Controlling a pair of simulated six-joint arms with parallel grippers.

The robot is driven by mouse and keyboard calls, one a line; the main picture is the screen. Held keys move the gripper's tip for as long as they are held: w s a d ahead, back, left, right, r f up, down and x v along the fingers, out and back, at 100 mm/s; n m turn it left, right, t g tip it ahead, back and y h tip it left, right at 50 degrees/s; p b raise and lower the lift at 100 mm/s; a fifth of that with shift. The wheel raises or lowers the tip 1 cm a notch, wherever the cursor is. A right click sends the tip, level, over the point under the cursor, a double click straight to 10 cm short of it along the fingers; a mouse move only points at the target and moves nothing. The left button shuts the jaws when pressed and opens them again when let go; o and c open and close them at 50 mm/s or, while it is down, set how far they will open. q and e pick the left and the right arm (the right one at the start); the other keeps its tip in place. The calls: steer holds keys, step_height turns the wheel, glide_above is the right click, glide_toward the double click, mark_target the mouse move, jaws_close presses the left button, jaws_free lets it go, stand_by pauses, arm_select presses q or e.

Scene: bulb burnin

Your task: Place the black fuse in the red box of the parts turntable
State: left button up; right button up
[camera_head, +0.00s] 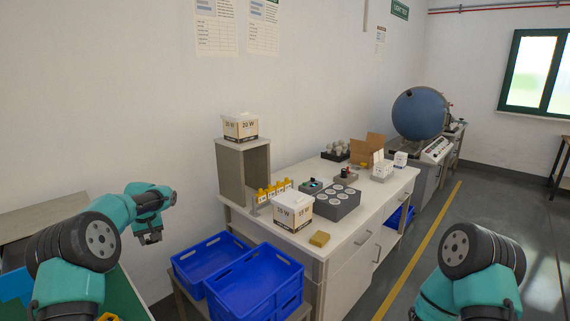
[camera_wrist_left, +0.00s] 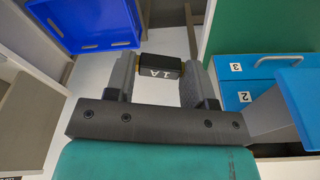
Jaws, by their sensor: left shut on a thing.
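The black fuse (camera_wrist_left: 160,71), marked 1A and with brass-coloured ends, is held crosswise between the fingertips of my left gripper (camera_wrist_left: 158,78) in the left wrist view. The floor lies below it. In the head view my left gripper (camera_head: 150,238) hangs at the left, apart from the workbench and left of the blue crates; the fuse is hard to make out there. The parts turntable and its red box show in neither view. My right arm is at the lower right of the head view, but its gripper is out of sight.
In the left wrist view, numbered blue drawers (camera_wrist_left: 235,88) are at the right and a blue crate (camera_wrist_left: 95,22) is at upper left.

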arm_select(q)
steer(key=s+d+f+m, duration=0.2)
steer(key=d+f, duration=0.5)
steer(key=d, duration=0.6)
steer(key=s+d+f+m, duration=0.2)
steer(key=s+d+f, duration=0.3)
steer(key=d, duration=0.8)
steer(key=s+d+f+m, duration=0.1)
steer(key=s+d+f, duration=0.2)
steer(key=d+f, duration=0.7)
steer(key=d, duration=0.4)
steer(key=shift+s+f+m+h, duration=0.3)
steer(key=shift+f+m+h, duration=0.05)
steer(key=shift+m+h, duration=0.05)
steer(key=shift+d, duration=0.1)
steer(key=s+a+f, duration=0.2)
steer(key=a+f, duration=0.1)
steer(key=a, duration=0.4)
steer(key=s+a+f, duration=0.3)
steer(key=a, duration=0.4)
steer(key=shift+s+f, duration=0.2)
steer(key=shift+f, duration=0.05)
